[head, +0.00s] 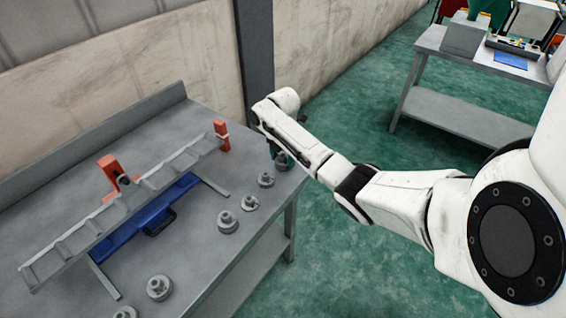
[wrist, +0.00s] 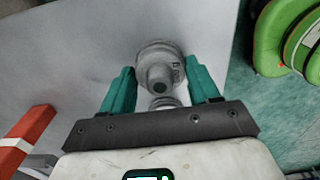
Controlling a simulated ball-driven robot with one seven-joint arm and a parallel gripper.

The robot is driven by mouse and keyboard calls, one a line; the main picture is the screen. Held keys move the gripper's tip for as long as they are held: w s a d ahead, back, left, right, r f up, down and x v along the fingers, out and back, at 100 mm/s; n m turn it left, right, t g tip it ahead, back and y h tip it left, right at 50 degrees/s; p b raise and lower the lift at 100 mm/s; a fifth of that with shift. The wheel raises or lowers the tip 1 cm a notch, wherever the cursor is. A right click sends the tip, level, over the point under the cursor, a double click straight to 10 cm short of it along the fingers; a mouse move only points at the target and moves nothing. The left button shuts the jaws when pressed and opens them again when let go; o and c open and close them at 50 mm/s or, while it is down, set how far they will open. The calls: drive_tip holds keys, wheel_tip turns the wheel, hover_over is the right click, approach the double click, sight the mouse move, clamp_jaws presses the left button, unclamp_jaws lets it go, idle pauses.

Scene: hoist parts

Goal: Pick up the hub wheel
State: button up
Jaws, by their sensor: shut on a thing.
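A grey round part with a wide flange and a raised central hub, which I take as the hub wheel (wrist: 158,68), sits between the teal fingers of my gripper (wrist: 160,80). The fingers are closed against its sides. In the head view my gripper (head: 273,147) is at the right end of the grey bench, pointing down, and the hub wheel (head: 282,161) shows just below it. My arm and the fingers partly hide it. I cannot tell whether it still touches the bench top.
Several similar grey round parts (head: 228,222) stand along the bench's front edge (head: 235,266). A long grey slotted rack (head: 120,207) with orange end pieces (head: 221,134) and a blue base lies behind them. A second table (head: 465,115) stands at the back right.

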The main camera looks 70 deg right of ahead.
drive_tip(key=shift+c, duration=1.4)
drive_tip(key=shift+r, duration=0.1)
drive_tip(key=shift+r, duration=0.1)
